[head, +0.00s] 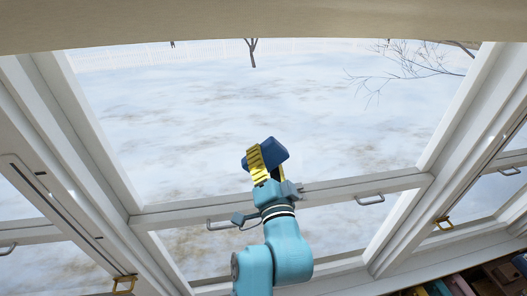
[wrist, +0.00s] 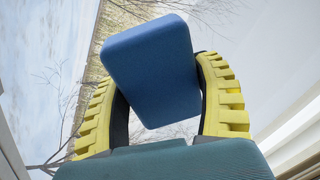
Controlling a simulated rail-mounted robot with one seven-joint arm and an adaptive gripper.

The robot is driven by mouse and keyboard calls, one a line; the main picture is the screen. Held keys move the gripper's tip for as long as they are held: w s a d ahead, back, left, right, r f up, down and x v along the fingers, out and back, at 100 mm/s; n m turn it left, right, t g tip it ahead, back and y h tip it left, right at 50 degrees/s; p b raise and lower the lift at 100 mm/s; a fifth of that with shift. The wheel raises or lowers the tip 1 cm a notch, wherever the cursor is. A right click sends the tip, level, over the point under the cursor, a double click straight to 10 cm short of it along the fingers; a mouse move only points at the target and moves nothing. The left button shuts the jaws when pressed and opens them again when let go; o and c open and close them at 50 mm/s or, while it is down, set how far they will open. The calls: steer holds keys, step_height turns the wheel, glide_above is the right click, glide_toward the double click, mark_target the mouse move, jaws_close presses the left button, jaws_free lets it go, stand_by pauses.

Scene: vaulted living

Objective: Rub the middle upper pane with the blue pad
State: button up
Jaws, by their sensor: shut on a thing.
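The blue pad (head: 268,153) is held in my gripper (head: 266,165), in front of the lower part of the middle upper pane (head: 270,95) in the head view. In the wrist view the pad (wrist: 152,70) sits tilted between the two yellow ribbed fingers of my gripper (wrist: 158,95), which are shut on it. The pane is large and clear, with snowy ground behind it. I cannot tell whether the pad touches the glass. My gripper and pad hide a small part of the pane's lower middle.
A white rail (head: 345,187) with metal handles (head: 376,199) runs below the pane, and a lower pane (head: 340,232) lies under it. White posts (head: 85,130) flank the pane. A pale blind or ceiling edge (head: 260,22) spans the top. Books (head: 460,286) stand at the lower right.

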steer(key=shift+s, duration=0.1)
steer(key=shift+r+v, duration=0.2)
steer(key=shift+v, duration=1.15)
steer(key=shift+s+p, duration=0.15)
steer(key=shift+p, duration=0.15)
